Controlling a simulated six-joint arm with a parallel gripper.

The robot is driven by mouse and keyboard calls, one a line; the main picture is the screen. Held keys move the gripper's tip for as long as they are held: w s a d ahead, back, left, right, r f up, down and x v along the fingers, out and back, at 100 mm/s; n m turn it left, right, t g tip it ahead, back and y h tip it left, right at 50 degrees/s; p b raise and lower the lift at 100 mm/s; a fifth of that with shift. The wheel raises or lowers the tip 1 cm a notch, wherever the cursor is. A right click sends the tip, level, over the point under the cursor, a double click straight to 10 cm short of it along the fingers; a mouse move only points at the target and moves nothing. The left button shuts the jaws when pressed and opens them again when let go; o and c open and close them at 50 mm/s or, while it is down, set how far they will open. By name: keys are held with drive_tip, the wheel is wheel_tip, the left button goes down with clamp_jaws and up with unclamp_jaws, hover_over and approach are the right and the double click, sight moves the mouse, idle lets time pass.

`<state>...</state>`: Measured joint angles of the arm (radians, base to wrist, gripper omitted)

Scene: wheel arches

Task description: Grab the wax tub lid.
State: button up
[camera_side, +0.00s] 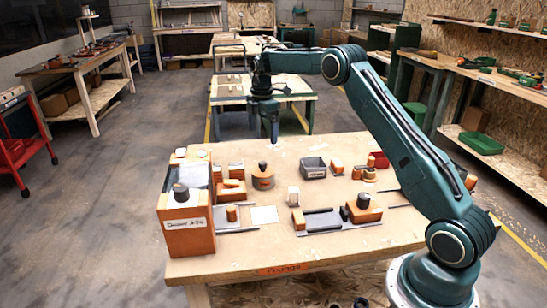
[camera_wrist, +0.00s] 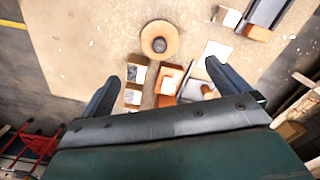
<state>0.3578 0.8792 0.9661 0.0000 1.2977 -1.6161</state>
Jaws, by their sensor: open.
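A round orange tub (camera_side: 263,183) stands on the wooden table, with what looks like its lid on top, bearing a dark knob (camera_side: 262,165). I take this to be the wax tub and its lid. In the wrist view the round lid (camera_wrist: 147,47) shows from above near the top middle, its dark knob at the centre. My gripper (camera_side: 271,140) points down above the far part of the table, higher than the tub and apart from it. In the wrist view my gripper (camera_wrist: 162,71) has its two fingers wide apart, with nothing held between them.
Orange and wooden blocks (camera_side: 231,190) stand left of the tub, near a tall orange box (camera_side: 187,226). A white sheet (camera_side: 264,215) lies in front. Dark rails (camera_side: 328,220) lie nearer the front.

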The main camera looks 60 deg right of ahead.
sight(262, 162)
drive_tip(key=shift+f, duration=0.1)
drive_tip(key=shift+f, duration=4.2)
drive_tip(key=shift+w+a+f, duration=0.1)
drive_tip(key=shift+f, duration=1.2)
drive_tip(key=shift+a+f, duration=0.1)
drive_tip(key=shift+f, duration=1.2)
drive_tip(key=c, duration=1)
drive_tip(key=shift+c, duration=0.2)
drive_tip(key=shift+r, duration=0.2)
